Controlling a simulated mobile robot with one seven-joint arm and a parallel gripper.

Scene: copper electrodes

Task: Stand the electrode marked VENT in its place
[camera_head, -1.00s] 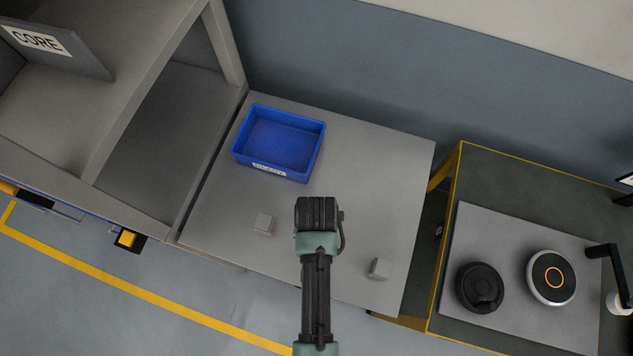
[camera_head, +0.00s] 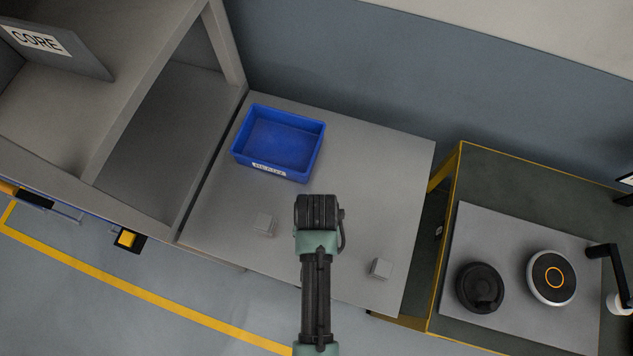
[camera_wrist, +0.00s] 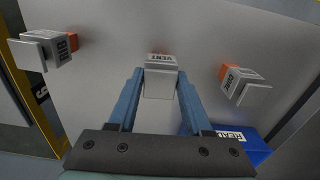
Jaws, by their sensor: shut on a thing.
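The VENT electrode (camera_wrist: 159,86) is a pale grey block with a black-lettered VENT label and an orange-red part behind it. In the wrist view it sits between the blue fingers of my gripper (camera_wrist: 160,77), which is shut on it. In the head view my gripper (camera_head: 317,212) is over the grey table between two blocks and hides the VENT electrode. I cannot tell whether the electrode touches the table. Its place cannot be made out.
Two similar labelled grey blocks, left (camera_head: 263,223) and right (camera_head: 380,268), stand on the grey table (camera_head: 385,170). A blue labelled bin (camera_head: 318,160) is at the back left. A grey cabinet (camera_head: 230,45) marked CORE is left; a dark bench (camera_head: 500,175) is right.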

